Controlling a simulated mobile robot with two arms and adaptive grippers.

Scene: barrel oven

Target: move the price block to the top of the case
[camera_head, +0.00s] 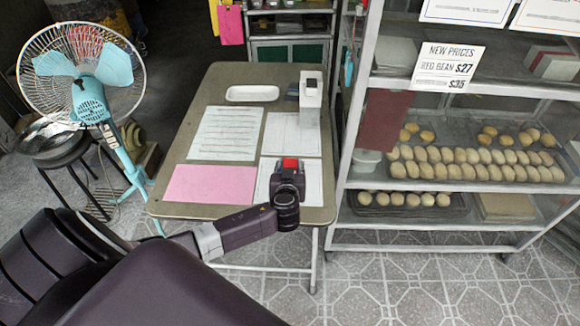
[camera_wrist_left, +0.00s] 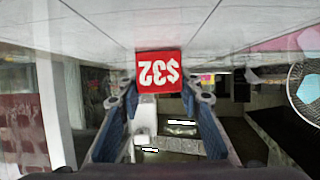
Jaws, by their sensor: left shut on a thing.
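The price block (camera_head: 290,163) is small and red and sits between the fingers of my left gripper (camera_head: 288,174), which is shut on it. The case (camera_head: 352,160) is a metal-framed glass cabinet with bread trays, right of the table. Its top is cut off by the picture's upper edge. My right gripper is not in view.
The table (camera_head: 200,110) holds a white tray (camera_head: 252,93), a pink sheet (camera_head: 210,184), papers and a grey-white device (camera_head: 310,95). A fan (camera_head: 92,90) stands at left. A price sign (camera_head: 447,68) hangs on the case. Tiled floor shows in front of the case.

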